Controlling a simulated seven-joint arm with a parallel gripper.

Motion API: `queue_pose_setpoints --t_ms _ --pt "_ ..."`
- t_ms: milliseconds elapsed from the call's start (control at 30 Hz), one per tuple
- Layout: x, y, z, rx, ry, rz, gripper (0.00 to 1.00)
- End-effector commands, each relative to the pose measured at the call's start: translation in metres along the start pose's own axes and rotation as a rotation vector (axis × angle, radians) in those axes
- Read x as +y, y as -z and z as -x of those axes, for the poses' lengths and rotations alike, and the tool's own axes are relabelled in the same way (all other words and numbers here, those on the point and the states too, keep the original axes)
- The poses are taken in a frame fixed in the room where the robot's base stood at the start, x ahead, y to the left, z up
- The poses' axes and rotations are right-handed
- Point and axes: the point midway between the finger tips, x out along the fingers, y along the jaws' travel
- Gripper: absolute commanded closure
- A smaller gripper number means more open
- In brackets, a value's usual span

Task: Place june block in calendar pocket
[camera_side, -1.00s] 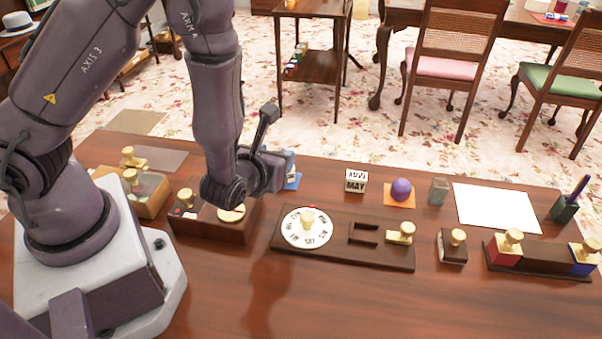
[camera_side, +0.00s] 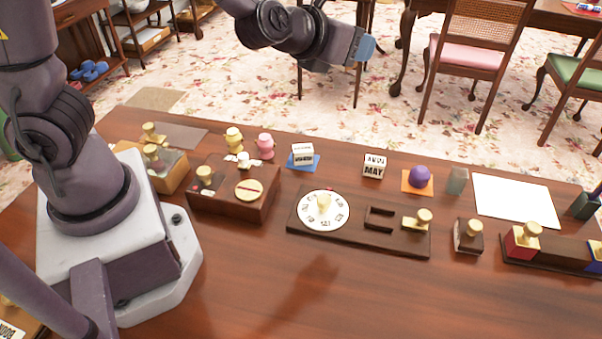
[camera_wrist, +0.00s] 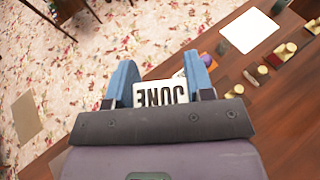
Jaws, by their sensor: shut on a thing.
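My gripper (camera_wrist: 158,88) is shut on the white june block (camera_wrist: 160,92), whose dark "JUNE" lettering reads upside down in the wrist view. In the side view my gripper (camera_side: 368,48) is raised high beyond the table's far edge, with blue fingers; the block is not clear there. A dark open-sided bracket (camera_side: 368,218), possibly the calendar pocket, sits on a dark wooden board (camera_side: 350,247) and looks empty. A white block marked MAY (camera_side: 373,168) stands behind the board. Another white lettered block (camera_side: 302,155) stands on a blue mat (camera_side: 296,165).
The board also carries a white dial (camera_side: 338,208) and a brass-knobbed piece (camera_side: 415,222). A purple ball (camera_side: 420,176) sits on an orange mat. A wooden box (camera_side: 230,208) stands left, a white sheet (camera_side: 515,200) right. The table's front is clear.

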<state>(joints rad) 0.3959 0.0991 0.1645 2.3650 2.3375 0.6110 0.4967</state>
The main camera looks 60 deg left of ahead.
Motion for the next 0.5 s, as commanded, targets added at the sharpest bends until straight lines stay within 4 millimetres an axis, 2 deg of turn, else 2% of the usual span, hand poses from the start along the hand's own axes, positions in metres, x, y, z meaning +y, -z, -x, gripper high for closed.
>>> queue_pose_setpoints --t_ms 33,133,200,300,400,500 --pt "-0.017 0.015 0.001 0.010 0.038 -0.023 0.74" --pt "-0.051 0.050 0.008 0.013 0.106 -0.054 0.74" --pt "-0.075 0.080 0.018 0.014 0.132 -0.067 0.74" --pt "-0.099 0.126 0.036 0.012 0.130 -0.068 0.74" --pt "-0.108 0.169 0.058 0.008 0.086 -0.050 0.74" --pt "-0.105 0.207 0.081 0.004 0.009 -0.017 0.74"
